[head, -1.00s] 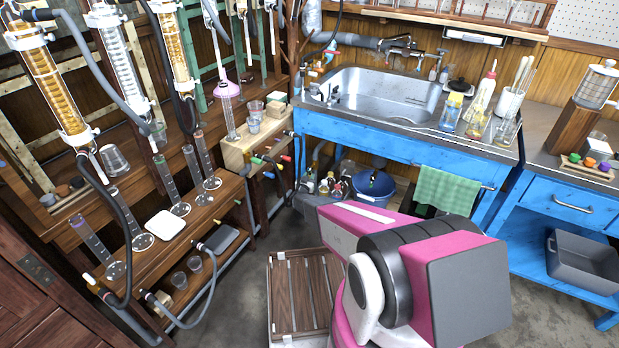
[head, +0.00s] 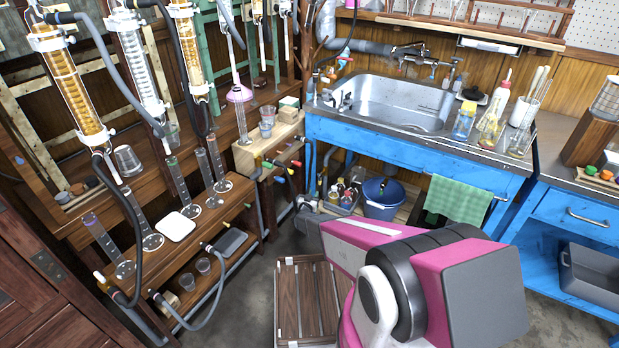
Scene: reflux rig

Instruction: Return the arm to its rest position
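My arm (head: 420,280) shows in the head view at the lower middle right, as pink, black and white links folded close to my body. Its links stand in front of the floor and the lower part of the blue sink bench. My gripper is not in the frame, so its fingers and anything in them are hidden.
A wooden bench (head: 218,222) with glass cylinders stands at the left, under glass condensers (head: 72,85). A blue bench (head: 420,152) with a metal sink (head: 390,100) stands behind. A slatted wooden platform (head: 306,300) lies on the floor beside my arm. Grey floor (head: 262,262) is clear left of it.

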